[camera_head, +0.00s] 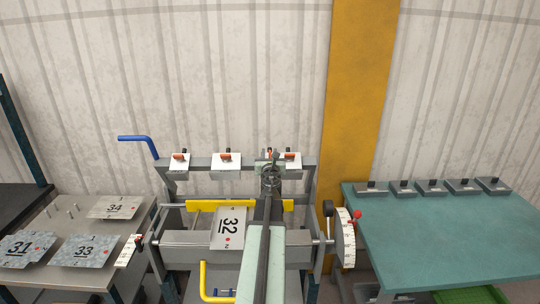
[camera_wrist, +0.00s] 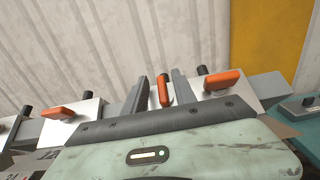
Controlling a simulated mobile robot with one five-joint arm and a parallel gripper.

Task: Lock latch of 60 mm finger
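My gripper (camera_wrist: 160,77) is open. Its two dark fingers stand on either side of an orange latch handle (camera_wrist: 163,92) in the wrist view. That handle points up the picture, and I cannot tell whether a finger touches it. The latches to its right (camera_wrist: 223,80) and left (camera_wrist: 58,113) lie more sideways, each on a white finger plate. In the head view my arm hides most of the plate under my gripper (camera_head: 270,162). Other plates with orange latches show at the left (camera_head: 180,160), middle (camera_head: 226,160) and right (camera_head: 292,159). No width marking is readable, so I cannot tell which is 60 mm.
The grey bender frame (camera_head: 185,239) carries a sheet marked 32 (camera_head: 228,228) and a yellow bar (camera_head: 210,205). A blue lever (camera_head: 135,139) rises at its left. The green table (camera_head: 440,235) is mostly clear.

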